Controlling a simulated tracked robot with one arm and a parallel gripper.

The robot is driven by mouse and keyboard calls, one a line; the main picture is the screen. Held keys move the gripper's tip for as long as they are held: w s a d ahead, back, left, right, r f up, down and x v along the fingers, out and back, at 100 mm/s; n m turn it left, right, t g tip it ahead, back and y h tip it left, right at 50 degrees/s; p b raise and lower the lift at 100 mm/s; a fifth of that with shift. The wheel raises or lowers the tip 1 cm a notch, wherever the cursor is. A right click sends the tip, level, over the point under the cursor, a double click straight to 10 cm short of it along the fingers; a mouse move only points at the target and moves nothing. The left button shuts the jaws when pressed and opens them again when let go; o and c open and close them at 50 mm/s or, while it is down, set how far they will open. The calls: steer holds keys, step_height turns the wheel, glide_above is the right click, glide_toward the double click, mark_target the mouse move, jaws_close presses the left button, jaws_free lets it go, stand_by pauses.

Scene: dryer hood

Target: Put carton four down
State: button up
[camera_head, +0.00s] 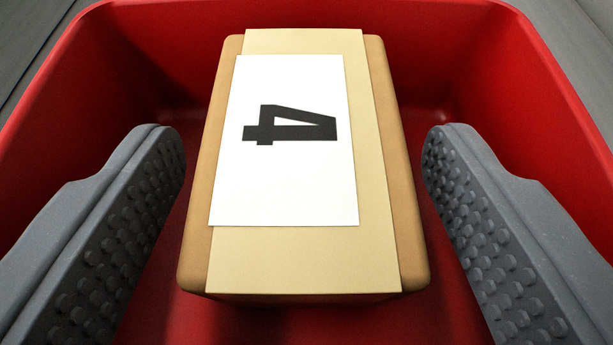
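Carton four (300,255) is a tan box with a pale tape band and a white label bearing a black 4, turned sideways. It sits inside a red bin (85,95), between the two fingers of my gripper (303,190). The gripper is open, with the grey studded fingers reaching into the bin on either side. A gap shows between each finger and the carton, so neither touches it. The underside of the carton is hidden.
The red bin's walls rise around the carton at the left, right and back. Bare red floor shows on both sides of the carton. Grey surfaces lie outside the bin at the upper corners.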

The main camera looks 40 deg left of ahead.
steer(key=shift+f, duration=0.1)
steer(key=shift+r+p, duration=0.5)
steer(key=shift+p, duration=0.2)
steer(key=shift+s+d+r+p, duration=0.15)
steer(key=shift+r+p, duration=0.2)
steer(key=p+v, duration=0.2)
steer(key=v, duration=0.9)
steer(key=shift+s+d, duration=0.15)
steer(key=shift+s, duration=0.1)
